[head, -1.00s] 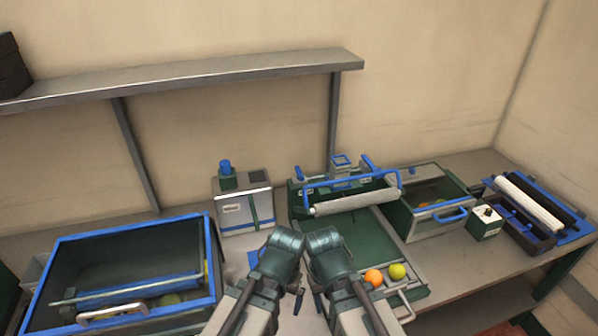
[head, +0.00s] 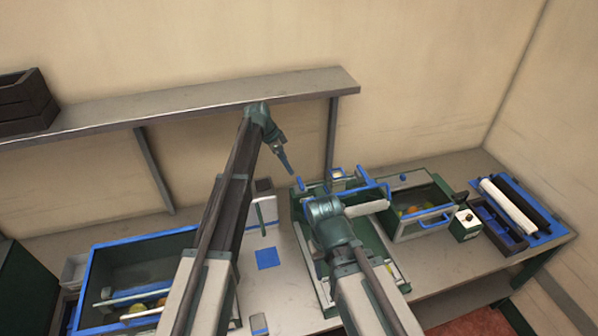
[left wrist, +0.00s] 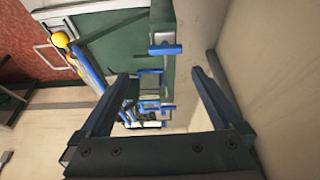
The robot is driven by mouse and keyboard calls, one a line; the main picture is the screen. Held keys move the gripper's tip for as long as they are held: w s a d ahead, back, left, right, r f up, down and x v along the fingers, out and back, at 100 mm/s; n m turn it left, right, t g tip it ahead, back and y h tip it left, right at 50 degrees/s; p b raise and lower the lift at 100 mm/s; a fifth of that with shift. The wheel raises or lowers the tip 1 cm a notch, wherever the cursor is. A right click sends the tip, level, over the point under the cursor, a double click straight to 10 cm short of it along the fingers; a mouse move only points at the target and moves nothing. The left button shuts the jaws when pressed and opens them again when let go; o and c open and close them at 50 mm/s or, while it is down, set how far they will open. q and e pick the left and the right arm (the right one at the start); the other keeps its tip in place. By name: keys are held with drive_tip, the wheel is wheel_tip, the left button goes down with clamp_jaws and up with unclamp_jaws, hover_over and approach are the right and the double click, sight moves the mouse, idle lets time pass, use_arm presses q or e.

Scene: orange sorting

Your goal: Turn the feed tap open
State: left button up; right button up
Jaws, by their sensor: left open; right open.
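The green feed machine (head: 304,238) stands on the bench, partly hidden by my right arm. A small blue lever on its back left corner looks like the feed tap (head: 300,183); it also shows in the left wrist view (left wrist: 165,50) as a short blue bar on a grey block. My left gripper (head: 288,166) is open and empty, reaching down just above and beside that lever. In the left wrist view, its fingers (left wrist: 160,98) are apart, with the lever beyond them. My right gripper (head: 328,187) is over the machine, its jaws hard to make out.
A blue-rimmed bin (head: 125,243) is at left, a glass-fronted green box (head: 398,222) and a roller tray (head: 497,228) at right. A shelf (head: 190,108) runs behind my left arm. A blue square (head: 268,258) lies on the bench.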

sight(300, 182)
use_arm(q)
drive_tip(key=shift+w+a+r, duration=0.2)
drive_tip(key=shift+w+r, duration=0.05)
drive_tip(key=shift+w, duration=0.3)
drive_tip(key=shift+f, duration=0.1)
drive_tip(key=b+x, duration=1.3)
drive_tip(key=shift+w+d+f, duration=0.15)
drive_tip(key=shift+d+f, duration=0.05)
drive_tip(key=shift+f, duration=0.1)
drive_tip(key=shift+r, duration=0.1)
drive_tip(key=c, duration=1.1)
drive_tip(key=shift+o, duration=0.2)
